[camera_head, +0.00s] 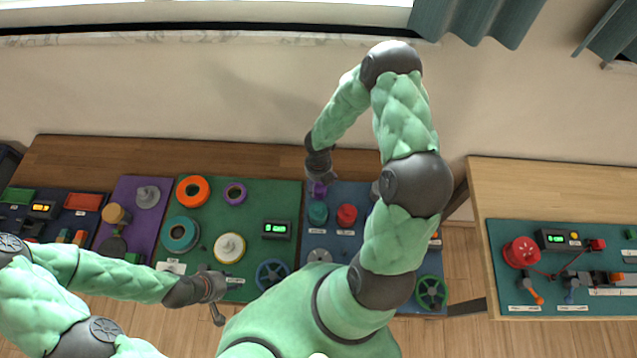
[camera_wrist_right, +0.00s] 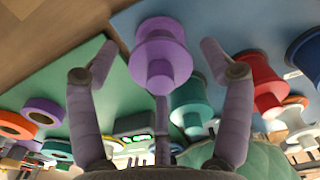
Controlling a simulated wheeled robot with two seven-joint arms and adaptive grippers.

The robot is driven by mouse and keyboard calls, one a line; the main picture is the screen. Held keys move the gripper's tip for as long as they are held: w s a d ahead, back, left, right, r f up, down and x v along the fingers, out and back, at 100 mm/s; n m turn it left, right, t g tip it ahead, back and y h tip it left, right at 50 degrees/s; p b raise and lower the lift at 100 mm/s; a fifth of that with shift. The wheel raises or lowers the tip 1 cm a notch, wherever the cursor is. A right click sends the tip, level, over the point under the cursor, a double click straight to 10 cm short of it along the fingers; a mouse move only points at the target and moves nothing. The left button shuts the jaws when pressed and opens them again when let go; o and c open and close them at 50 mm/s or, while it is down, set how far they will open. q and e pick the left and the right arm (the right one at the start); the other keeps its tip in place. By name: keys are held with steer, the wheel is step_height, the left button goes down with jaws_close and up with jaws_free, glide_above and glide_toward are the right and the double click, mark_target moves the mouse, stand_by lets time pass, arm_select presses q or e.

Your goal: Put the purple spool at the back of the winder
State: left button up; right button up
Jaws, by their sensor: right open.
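The purple spool (camera_wrist_right: 162,55) stands between the spread fingers of my right gripper (camera_wrist_right: 160,75) in the right wrist view; I see no finger touching it. In the head view this spool (camera_head: 318,189) shows at the back left of the blue mat, just below my right gripper (camera_head: 318,178). My right gripper is open. My left gripper (camera_head: 213,296) is over the front of the green mat, away from the spool; its jaws are too small to judge. I cannot tell which device is the winder.
A teal spool (camera_head: 317,212) and a red spool (camera_head: 347,215) stand close to the purple one. The green mat (camera_head: 265,205) holds several rings and discs and a lit display (camera_head: 277,230). A separate table (camera_head: 540,180) on the right carries a red reel (camera_head: 521,252).

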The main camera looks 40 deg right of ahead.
arm_select(q)
step_height(320, 180, up, 3)
steer(key=p, duration=0.2)
steer(key=shift+p, duration=0.35)
arm_select(e)
step_height(320, 180, up, 10)
steer(key=shift+r, duration=0.25)
